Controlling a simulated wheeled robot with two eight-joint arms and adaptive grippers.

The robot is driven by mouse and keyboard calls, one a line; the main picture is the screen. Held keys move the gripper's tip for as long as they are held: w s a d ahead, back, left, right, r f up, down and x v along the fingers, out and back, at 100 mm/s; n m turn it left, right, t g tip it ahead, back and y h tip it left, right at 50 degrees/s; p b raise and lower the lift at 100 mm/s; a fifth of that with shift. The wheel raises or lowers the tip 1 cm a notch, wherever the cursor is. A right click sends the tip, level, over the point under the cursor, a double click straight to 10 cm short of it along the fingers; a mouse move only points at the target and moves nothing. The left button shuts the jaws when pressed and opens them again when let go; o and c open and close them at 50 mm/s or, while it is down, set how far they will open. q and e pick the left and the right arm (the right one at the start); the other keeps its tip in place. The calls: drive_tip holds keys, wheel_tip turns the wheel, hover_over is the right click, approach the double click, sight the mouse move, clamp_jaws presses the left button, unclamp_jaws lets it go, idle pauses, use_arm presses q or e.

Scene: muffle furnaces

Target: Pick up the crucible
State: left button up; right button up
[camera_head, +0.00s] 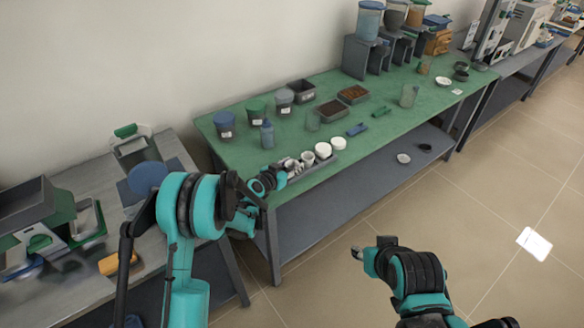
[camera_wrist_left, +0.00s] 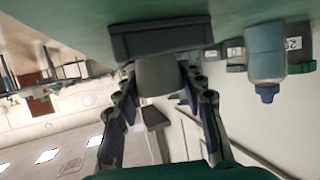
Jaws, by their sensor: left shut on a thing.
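Several small white crucibles and cups (camera_head: 308,158) stand in a row on a narrow grey tray (camera_head: 321,164) at the near edge of the green table. My left gripper (camera_head: 279,178) is at the left end of this row. In the left wrist view, my left gripper (camera_wrist_left: 162,95) is shut on a crucible (camera_wrist_left: 158,75), which looks grey in shadow and sits between the two fingers. The grey tray (camera_wrist_left: 160,38) shows right behind it. I cannot tell whether the crucible touches the tray. My right gripper (camera_head: 371,260) hangs over the floor, away from the table; its opening is unclear.
A blue bottle (camera_head: 267,134) stands behind the tray; it also shows in the left wrist view (camera_wrist_left: 265,60).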

use_arm(q)
wheel_tip(320, 180, up, 5)
drive_tip(key=shift+d+f+p, duration=0.1)
drive_tip(key=shift+f+p, duration=0.05)
drive_tip(key=shift+p, duration=0.95)
drive_tip(key=w+d+r+p, duration=0.3)
drive_tip(key=w+d+r, duration=0.3)
drive_tip(key=d, duration=0.4)
drive_tip(key=shift+r, duration=0.1)
drive_tip(key=o, duration=0.4)
drive_tip(key=c, duration=0.5)
drive_tip(key=shift+a, duration=0.1)
drive_tip(key=shift+c, duration=0.2)
